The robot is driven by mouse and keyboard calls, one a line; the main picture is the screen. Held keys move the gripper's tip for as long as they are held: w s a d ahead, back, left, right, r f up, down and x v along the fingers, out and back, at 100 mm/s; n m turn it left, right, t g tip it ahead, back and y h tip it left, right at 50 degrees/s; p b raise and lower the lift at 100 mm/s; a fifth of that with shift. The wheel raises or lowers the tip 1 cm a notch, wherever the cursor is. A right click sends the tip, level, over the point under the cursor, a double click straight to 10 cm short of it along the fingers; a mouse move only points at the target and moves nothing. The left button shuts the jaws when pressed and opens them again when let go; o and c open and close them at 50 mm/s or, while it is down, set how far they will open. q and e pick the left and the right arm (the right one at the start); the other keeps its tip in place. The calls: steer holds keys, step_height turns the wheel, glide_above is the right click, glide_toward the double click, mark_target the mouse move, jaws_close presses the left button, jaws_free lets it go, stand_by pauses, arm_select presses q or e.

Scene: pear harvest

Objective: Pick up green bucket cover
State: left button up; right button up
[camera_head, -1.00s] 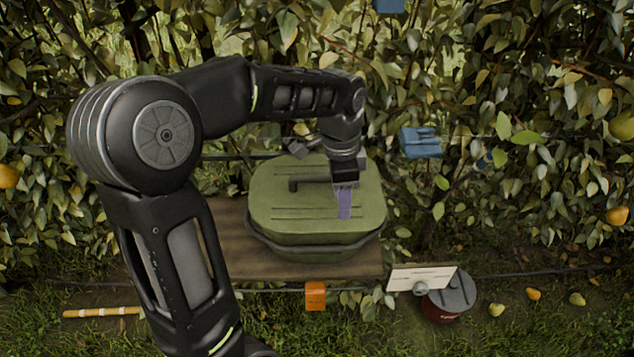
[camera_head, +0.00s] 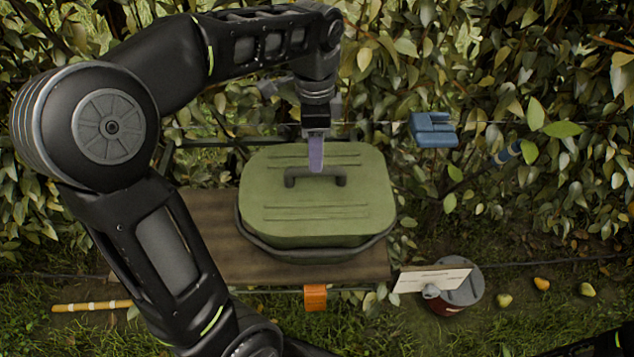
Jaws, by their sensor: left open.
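The green bucket cover (camera_head: 350,212) lies flat on top of a green bucket (camera_head: 300,241), with a dark handle (camera_head: 332,182) standing up from its middle. The bucket sits on a wooden board. My left gripper (camera_head: 316,160) points down just above the cover's handle, with purple fingertips near its middle. It is open and holds nothing. I cannot tell from this angle whether the fingertips touch the handle. My right gripper is not in the view.
The wooden board (camera_head: 213,228) has bare room left of the bucket. An orange block (camera_head: 315,298) is at its front edge. A red pot with a grey lid (camera_head: 465,291) and a white card (camera_head: 433,281) stand right. Pears (camera_head: 541,284) lie on the grass. A leafy hedge stands behind.

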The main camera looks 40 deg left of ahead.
mark_target(315, 178)
arm_select(q)
steer(key=shift+f, duration=0.65)
steer(key=shift+w+d+f+p, duration=0.1)
steer(key=shift+f+p, duration=0.15)
steer(key=shift+f, duration=1.05)
steer(key=shift+w+f+p, duration=0.1)
steer(key=shift+f+p, duration=0.15)
steer(key=shift+f, duration=1.05)
steer(key=shift+c, duration=0.2)
jaws_close()
